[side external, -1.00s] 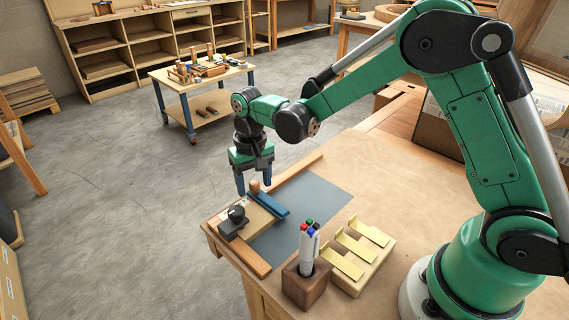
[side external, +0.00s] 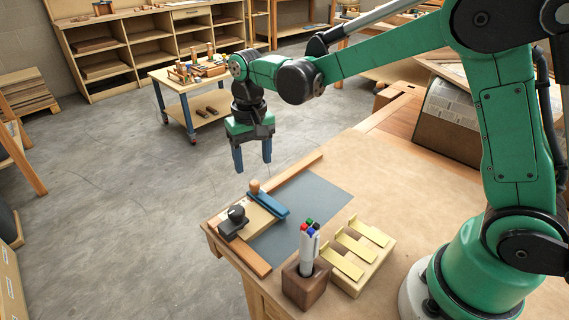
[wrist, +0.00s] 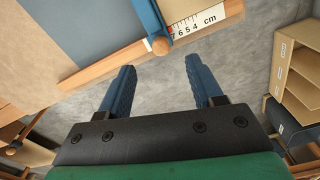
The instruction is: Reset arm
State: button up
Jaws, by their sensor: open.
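My gripper (side external: 253,163) is open and empty in the side external view. It hangs with its blue fingers pointing down, above and beyond the far left edge of the workbench. In the wrist view its two blue fingers (wrist: 161,88) are spread apart, with only the grey floor between them. My green arm reaches out from its base at the right. The blue bar with a wooden knob (side external: 269,199) lies on the bench below the gripper, apart from it. The bar also shows at the top of the wrist view (wrist: 148,20), next to a centimetre scale (wrist: 195,22).
A black-knobbed block (side external: 234,222) sits beside the bar at the bench edge. A grey mat (side external: 310,205) lies between wooden rails. A pen holder (side external: 304,287) and a block with yellow bent strips (side external: 375,270) stand nearer. A cart (side external: 200,85) stands on the floor behind.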

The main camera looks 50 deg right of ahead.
jog(key=s+d+r+n+t, duration=0.1)
jog(key=s+d+r+t, duration=0.1)
jog(key=s, duration=0.4)
jog(key=s+d+r+n+t, duration=0.1)
jog(key=s+r+n+t, duration=0.1)
jog(key=s+t, duration=0.3)
jog(key=shift+s+d+r, duration=0.35)
jog(key=shift+s+r, duration=0.1)
jog(key=shift+r, duration=0.25)
